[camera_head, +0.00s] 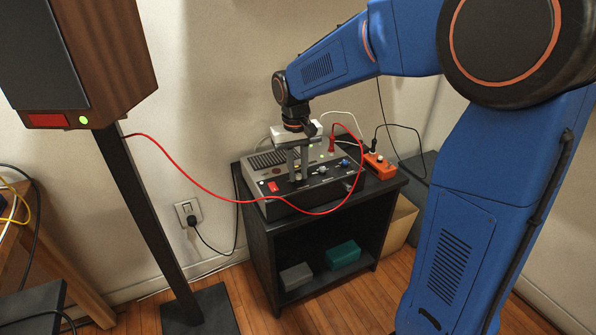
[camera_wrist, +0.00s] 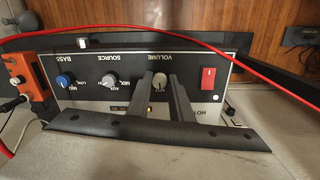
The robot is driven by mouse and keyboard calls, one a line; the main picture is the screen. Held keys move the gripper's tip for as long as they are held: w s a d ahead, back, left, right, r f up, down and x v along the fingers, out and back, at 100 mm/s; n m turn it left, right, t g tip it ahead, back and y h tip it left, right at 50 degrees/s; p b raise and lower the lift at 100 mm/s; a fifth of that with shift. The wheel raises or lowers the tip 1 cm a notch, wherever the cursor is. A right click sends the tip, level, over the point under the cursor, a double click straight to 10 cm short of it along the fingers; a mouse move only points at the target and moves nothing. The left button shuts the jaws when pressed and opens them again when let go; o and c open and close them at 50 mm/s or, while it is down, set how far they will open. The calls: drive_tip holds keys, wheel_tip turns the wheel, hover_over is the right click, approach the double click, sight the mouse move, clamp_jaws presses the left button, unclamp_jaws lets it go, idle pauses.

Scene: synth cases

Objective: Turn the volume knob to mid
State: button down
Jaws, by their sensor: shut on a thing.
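The amplifier (camera_head: 257,173) sits on a dark cabinet, its front panel carrying a row of knobs and a red switch. In the wrist view the panel appears upside down, with the pale volume knob (camera_wrist: 159,82) under the VOLUME label. My gripper (camera_head: 298,177) reaches down to the panel from above. In the wrist view my gripper (camera_wrist: 163,82) has its two dark fingers on either side of the volume knob, shut on it. The knob's pointer and scale marks are too small to read.
The grey source knob (camera_wrist: 110,80) and blue bass knob (camera_wrist: 65,80) sit beside the volume knob; the red switch (camera_wrist: 208,78) is on its other side. A red cable (camera_head: 215,196) loops in front of the amplifier. An orange box (camera_head: 379,168) stands at its right.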

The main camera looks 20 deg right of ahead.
drive_tip(key=shift+m, duration=0.4)
drive_tip(key=c, duration=1.6)
unclamp_jaws()
drive_tip(key=r, duration=1.7)
drive_tip(key=shift+a+r, duration=0.2)
drive_tip(key=shift+a, duration=0.15)
